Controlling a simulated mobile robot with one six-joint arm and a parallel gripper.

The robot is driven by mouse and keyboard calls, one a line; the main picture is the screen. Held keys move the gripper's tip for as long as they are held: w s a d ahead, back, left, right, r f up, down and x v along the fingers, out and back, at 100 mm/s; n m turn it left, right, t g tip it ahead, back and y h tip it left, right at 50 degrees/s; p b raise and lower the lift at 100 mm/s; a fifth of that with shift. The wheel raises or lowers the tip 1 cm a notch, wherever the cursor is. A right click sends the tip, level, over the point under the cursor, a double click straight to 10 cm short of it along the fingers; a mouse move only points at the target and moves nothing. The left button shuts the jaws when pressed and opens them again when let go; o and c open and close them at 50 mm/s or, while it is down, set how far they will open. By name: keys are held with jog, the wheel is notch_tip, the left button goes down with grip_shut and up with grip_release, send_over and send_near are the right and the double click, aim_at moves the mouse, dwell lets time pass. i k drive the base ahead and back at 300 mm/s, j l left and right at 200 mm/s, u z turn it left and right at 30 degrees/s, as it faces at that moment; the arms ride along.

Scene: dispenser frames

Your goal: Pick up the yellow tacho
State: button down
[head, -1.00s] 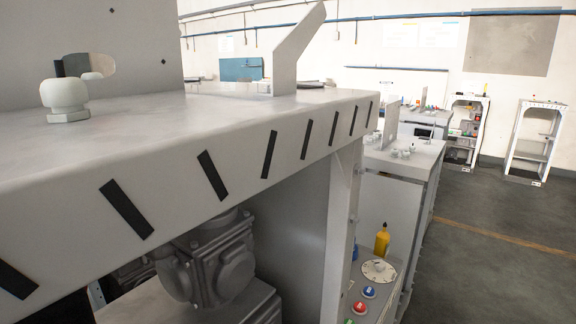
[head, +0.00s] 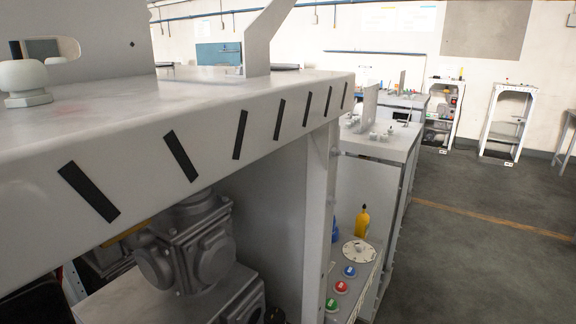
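A yellow upright object with a dark top (head: 362,222) stands on the low shelf beyond the near table's right leg, behind a round pale dial. It looks like a bottle, and I cannot tell if it is the tacho. A second yellow piece (head: 126,236) shows partly under the near table, beside the grey machine, mostly hidden. My gripper is not in view.
The near grey table (head: 200,95) with black stripes fills the left. Under it sits a grey machine (head: 187,250). Red, green and blue buttons (head: 341,287) line the low shelf. Grey floor (head: 470,260) is open at right, with shelf racks (head: 508,122) behind.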

aim_at(362, 225)
jog(key=i+l+z, duration=0.45)
jog(key=i+l, duration=0.8)
jog(key=i, duration=0.05)
